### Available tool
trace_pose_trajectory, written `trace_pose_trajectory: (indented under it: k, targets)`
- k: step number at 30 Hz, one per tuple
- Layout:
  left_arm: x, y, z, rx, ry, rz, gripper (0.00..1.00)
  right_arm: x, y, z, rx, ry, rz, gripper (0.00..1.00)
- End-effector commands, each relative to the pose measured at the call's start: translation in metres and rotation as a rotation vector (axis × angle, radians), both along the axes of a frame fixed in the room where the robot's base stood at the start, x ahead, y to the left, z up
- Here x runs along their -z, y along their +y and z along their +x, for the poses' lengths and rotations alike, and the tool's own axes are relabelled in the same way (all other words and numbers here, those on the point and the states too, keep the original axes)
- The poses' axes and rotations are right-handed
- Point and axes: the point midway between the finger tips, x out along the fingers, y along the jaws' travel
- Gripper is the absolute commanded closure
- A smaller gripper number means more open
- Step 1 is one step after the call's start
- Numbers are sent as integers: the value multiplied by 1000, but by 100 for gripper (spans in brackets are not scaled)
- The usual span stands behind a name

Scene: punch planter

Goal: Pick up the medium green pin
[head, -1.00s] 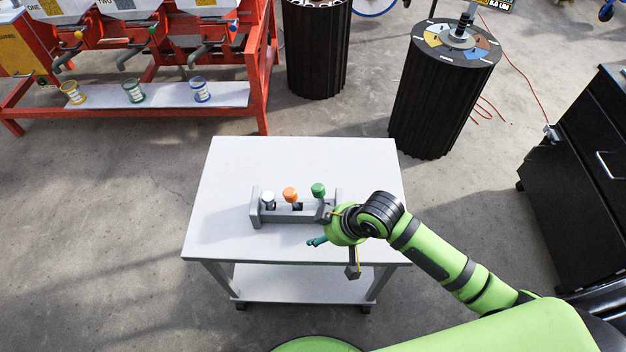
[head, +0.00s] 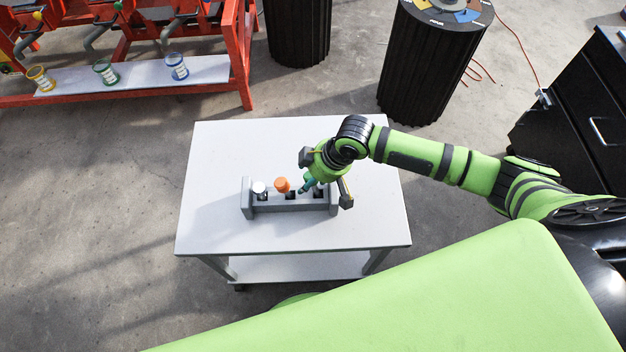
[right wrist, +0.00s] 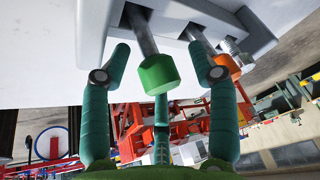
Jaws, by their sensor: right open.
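The green pin (right wrist: 158,73) shows in the right wrist view with its green head outward and its metal shaft running into the grey rack (right wrist: 90,28). My right gripper (right wrist: 161,58) is open, with its teal fingers on both sides of the green head and a third finger below it. I see gaps between the side fingers and the head. In the head view my right gripper (head: 307,186) is over the right part of the rack (head: 262,210) and hides the green pin. My left gripper is not in view.
The orange pin (head: 282,184) and the white-topped pin (head: 259,187) stand in the rack to the left. In the right wrist view the orange pin (right wrist: 222,66) is close beside the right finger. The white table (head: 225,150) is otherwise clear.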

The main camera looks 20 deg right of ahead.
Motion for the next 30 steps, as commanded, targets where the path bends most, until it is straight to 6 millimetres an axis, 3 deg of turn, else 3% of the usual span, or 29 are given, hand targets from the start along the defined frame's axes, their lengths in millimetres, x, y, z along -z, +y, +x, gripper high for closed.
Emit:
trace_pose_trajectory:
  k: [9,10,14,24,30]
  targets:
    - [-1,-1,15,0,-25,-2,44,7,2,2,-1,-1,-1,40]
    - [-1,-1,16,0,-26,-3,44,7,2,2,-1,-1,-1,48]
    - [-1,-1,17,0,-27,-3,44,7,3,2,-1,-2,-1,100]
    - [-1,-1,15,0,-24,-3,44,4,5,2,-3,-4,5,100]
    - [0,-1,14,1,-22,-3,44,-23,4,3,-5,-8,5,100]
